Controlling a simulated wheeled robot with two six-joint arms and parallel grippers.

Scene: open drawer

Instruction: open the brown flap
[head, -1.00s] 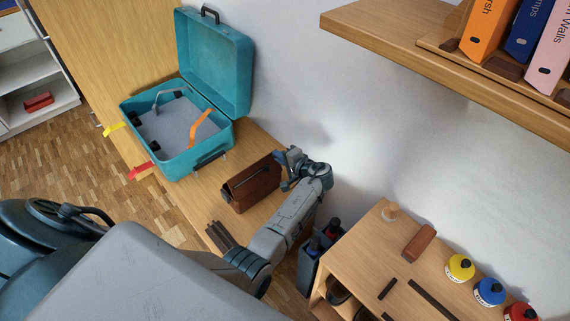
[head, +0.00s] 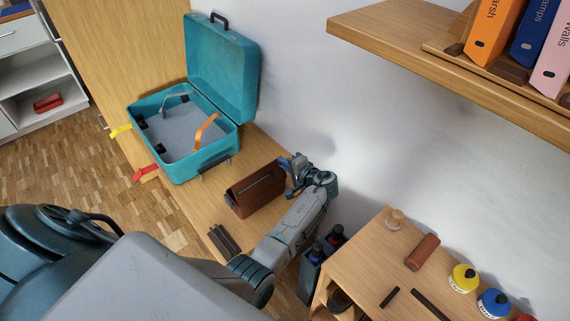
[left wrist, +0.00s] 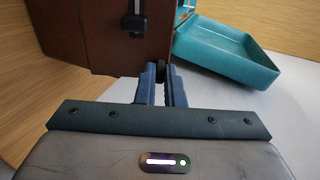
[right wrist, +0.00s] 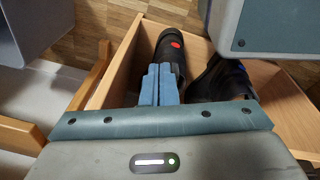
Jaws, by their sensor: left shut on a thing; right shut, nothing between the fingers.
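A brown case (head: 257,192) with a flap stands on the wooden table, in front of the open teal suitcase. A dark strap or latch shows on its brown face (left wrist: 90,35) in the left wrist view. My left gripper (head: 290,163) is at the case's right end. In the left wrist view my left gripper (left wrist: 162,76) is shut on a small dark knob (left wrist: 160,67) at the case's lower edge. The flap looks closed, but its far side is hidden. My right gripper (right wrist: 160,72) is shut and empty, beside a dark cylinder with a red dot (right wrist: 172,45).
The teal suitcase (head: 172,176) stands open behind the brown case. Dark strips (head: 224,238) lie near the table's front edge. A wooden unit (head: 375,250) with paint bottles is at the right. A shelf with binders (head: 400,48) juts out above. An open wooden box (right wrist: 285,105) surrounds the cylinder.

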